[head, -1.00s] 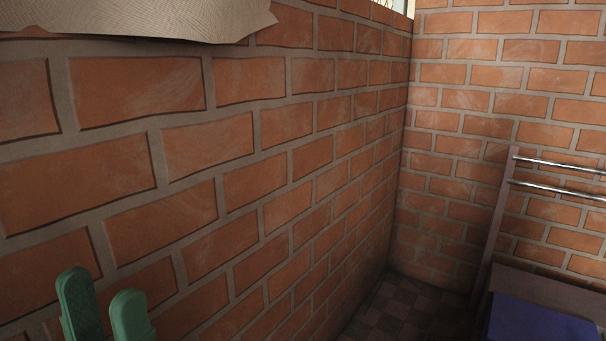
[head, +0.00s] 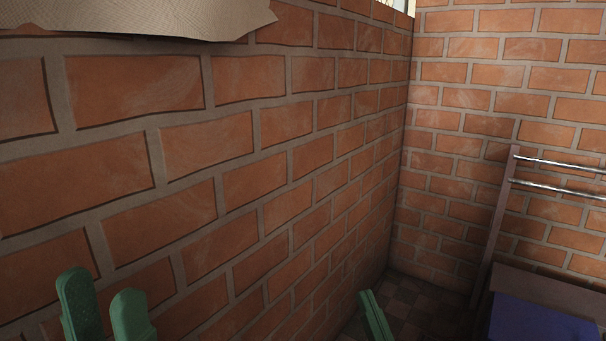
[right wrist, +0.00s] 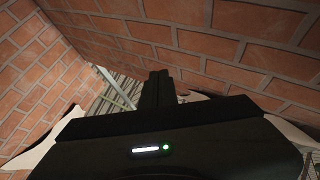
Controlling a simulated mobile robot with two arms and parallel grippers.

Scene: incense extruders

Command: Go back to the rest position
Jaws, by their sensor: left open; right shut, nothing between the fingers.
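My left gripper (head: 105,300) shows as two green fingers at the bottom left of the head view. They stand apart with nothing between them, in front of the brick wall. My right gripper (head: 374,312) shows at the bottom of the head view, right of the middle, with its green fingers close together and empty. In the right wrist view its dark fingers (right wrist: 157,88) are together and point up toward the brick walls. Neither gripper touches anything that I can see.
A brick wall (head: 235,190) runs close along the left and meets another brick wall (head: 460,130) at a corner. A rack with metal bars (head: 560,163) and a blue box-like thing (head: 540,320) stand at the right. Dark tiled floor (head: 400,300) shows between.

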